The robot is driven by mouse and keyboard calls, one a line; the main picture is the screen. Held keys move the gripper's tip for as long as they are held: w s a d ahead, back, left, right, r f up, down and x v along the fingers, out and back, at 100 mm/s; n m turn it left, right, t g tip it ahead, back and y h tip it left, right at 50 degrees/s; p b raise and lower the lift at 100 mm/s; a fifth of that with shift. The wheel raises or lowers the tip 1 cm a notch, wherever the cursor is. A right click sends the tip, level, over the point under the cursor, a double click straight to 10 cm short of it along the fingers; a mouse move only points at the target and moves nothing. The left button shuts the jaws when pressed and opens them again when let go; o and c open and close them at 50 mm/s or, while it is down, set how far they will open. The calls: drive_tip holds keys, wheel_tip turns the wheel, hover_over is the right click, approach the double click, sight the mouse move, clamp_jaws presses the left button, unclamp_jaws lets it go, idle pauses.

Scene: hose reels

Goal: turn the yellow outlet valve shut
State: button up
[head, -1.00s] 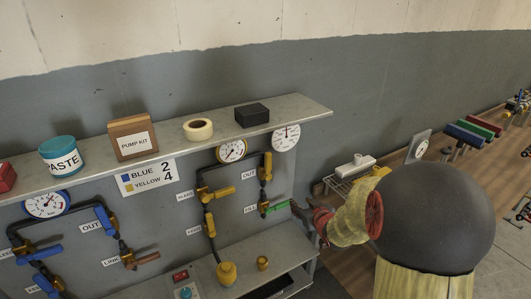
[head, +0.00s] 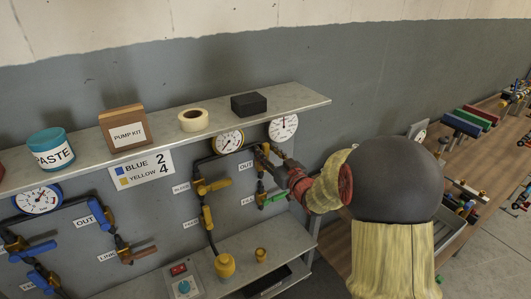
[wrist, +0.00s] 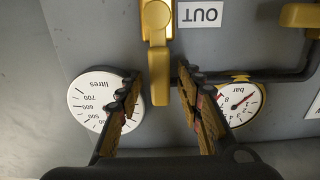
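The yellow outlet valve (head: 264,162) is by the right-hand OUT label on the grey panel, partly hidden behind my gripper in the head view. In the wrist view its yellow lever (wrist: 159,75) points straight up and down the picture, next to an upside-down OUT label (wrist: 200,14). My gripper (wrist: 158,84) is open, with one finger on each side of the lever's free end. Gaps show between lever and fingers, so neither seems to touch it. In the head view my gripper (head: 274,156) is at the panel, just under the shelf.
A litres dial (wrist: 103,100) and a yellow-rimmed bar gauge (wrist: 240,100) lie close beside the fingers. A green lever (head: 274,200) is just below the valve. Other yellow valves (head: 213,186) are to the left. The shelf (head: 222,128) overhangs the panel.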

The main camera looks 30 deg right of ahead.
drive_tip(key=shift+w, duration=0.5)
drive_tip(key=shift+c, duration=0.2)
clamp_jaws()
idle(0.5)
